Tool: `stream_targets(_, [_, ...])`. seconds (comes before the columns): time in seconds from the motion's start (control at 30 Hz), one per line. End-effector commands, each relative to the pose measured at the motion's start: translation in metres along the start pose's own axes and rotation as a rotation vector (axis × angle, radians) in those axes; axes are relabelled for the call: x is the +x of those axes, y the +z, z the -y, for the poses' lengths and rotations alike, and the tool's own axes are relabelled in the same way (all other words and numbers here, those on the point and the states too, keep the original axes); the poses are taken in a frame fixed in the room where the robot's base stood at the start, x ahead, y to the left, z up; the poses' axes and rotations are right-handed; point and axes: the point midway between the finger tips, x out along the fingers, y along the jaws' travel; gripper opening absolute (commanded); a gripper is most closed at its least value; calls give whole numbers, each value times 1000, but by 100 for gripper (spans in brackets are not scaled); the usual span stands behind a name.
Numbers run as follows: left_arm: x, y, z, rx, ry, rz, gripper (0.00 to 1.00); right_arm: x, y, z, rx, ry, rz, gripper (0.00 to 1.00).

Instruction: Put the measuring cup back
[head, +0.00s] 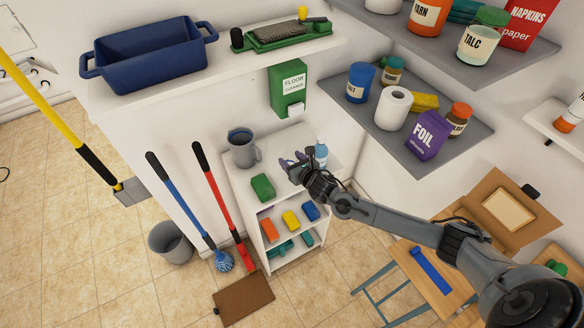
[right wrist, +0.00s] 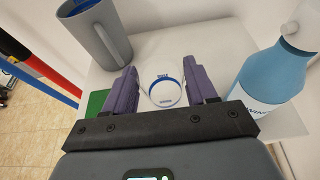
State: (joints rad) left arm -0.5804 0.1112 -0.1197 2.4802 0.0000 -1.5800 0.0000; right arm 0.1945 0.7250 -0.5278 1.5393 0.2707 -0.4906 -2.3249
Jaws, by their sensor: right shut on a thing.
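The small white measuring cup (right wrist: 164,97), with a blue rim and blue markings, sits between the purple fingers of my right gripper (right wrist: 162,80) in the right wrist view. The right gripper (head: 292,164) is shut on it above the top of the white shelf unit (head: 238,185). The cup cannot be made out in the head view. My left gripper is not in view.
A green floor-cleaner dispenser (head: 288,88) hangs on the wall behind. Grey wall shelves (head: 470,135) hold containers.

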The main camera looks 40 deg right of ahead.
Motion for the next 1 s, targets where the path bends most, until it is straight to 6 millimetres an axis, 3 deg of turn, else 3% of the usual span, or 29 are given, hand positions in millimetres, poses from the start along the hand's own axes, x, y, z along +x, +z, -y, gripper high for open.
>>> stream_targets(0.3, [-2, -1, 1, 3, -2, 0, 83, 12, -33, 0, 1, -1, -2, 23])
stream_targets(0.8, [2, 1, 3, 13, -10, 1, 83, 15, -42, 0, -1, -1, -1, 23])
stream_targets(0.83, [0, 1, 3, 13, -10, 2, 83, 14, -40, 0, -1, -1, 0, 61])
stream_targets(0.97, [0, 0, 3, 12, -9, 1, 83, 14, -40, 0, 0, -1, -1, 81])
stream_targets(1.0, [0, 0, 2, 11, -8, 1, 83, 14, -40, 0, 0, -1, -1, 82])
